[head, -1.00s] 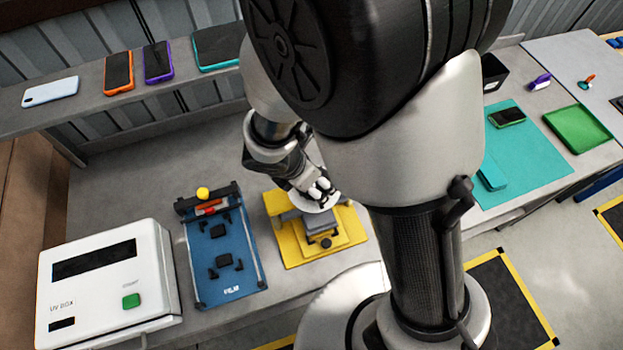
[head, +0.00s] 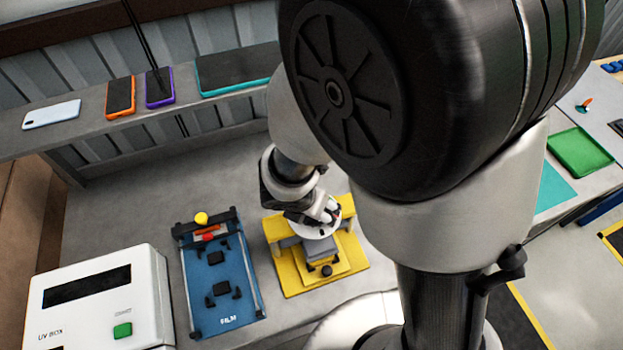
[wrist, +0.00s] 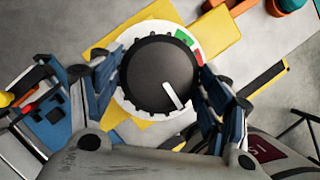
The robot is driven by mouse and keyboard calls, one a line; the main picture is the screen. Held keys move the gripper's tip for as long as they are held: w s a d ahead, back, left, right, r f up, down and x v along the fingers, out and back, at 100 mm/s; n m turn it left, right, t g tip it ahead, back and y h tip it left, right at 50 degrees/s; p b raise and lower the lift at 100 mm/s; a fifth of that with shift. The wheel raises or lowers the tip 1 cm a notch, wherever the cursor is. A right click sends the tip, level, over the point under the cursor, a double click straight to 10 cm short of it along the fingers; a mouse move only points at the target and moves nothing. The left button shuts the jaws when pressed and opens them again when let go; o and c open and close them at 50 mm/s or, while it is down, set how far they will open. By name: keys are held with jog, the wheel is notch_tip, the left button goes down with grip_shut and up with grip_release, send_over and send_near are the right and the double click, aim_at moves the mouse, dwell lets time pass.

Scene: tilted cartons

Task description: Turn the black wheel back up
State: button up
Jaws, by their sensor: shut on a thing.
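The black wheel (wrist: 150,72) is a ridged round knob with a white pointer line. In the wrist view the pointer runs toward the lower right. The wheel sits on a white dial plate (wrist: 127,105) with a green mark (wrist: 184,37) and a red mark (wrist: 197,54) at the upper right, away from the pointer. My gripper (wrist: 162,88) is shut on the wheel, one finger on each side. In the head view my gripper (head: 326,212) is over the white dial (head: 318,230) on a yellow press (head: 290,275); the wheel is mostly hidden there.
A blue film tray (head: 225,300) with a yellow ball (head: 201,218) stands left of the press. A white UV box (head: 95,300) is at the front left. Several phones lie on the back shelf (head: 85,132). Bare bench lies behind the press.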

jog(key=o, duration=1.1)
jog(key=shift+c, duration=0.2)
jog(key=shift+a+r, duration=0.1)
jog(key=shift+r, duration=0.35)
jog(key=v, duration=1.1)
jog(key=shift+s, duration=0.1)
